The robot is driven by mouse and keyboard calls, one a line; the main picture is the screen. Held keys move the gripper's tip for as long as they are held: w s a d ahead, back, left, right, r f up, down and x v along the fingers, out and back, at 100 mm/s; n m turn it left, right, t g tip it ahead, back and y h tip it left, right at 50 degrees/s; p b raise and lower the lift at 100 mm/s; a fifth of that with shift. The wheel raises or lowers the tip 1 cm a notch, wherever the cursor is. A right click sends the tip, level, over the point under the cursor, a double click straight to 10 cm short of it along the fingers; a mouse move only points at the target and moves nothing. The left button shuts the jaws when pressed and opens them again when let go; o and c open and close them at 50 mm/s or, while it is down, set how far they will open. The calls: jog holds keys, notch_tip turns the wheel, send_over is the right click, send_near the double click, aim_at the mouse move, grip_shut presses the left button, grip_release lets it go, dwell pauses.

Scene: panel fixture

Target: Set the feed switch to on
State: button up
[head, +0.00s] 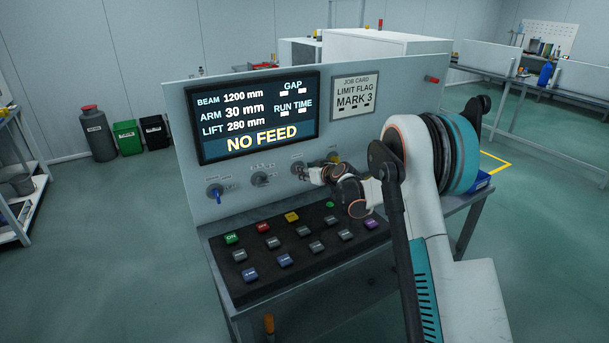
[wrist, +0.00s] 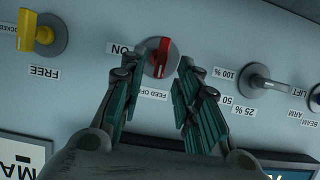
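The feed switch (wrist: 160,57) is a red lever on a grey round plate in the wrist view, which shows the panel upside down. Its lever lies roughly along the line to the "FEED OFF" label (wrist: 150,93); the "ON" label (wrist: 120,50) is to its left. My gripper (wrist: 160,68) is open, one teal finger on each side of the red lever, with visible gaps and no clear contact. In the head view my gripper (head: 318,173) is close to the panel and hides part of the switch area. The screen (head: 258,115) reads "NO FEED".
A yellow lever (wrist: 32,30) labelled FREE is left of the switch in the wrist view; a grey selector (wrist: 268,83) with percent marks is to the right. The sloped button console (head: 290,246) lies below my gripper in the head view. A blue lever (head: 217,193) is farther left.

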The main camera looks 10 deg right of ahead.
jog(key=shift+x, duration=1.15)
grip_shut()
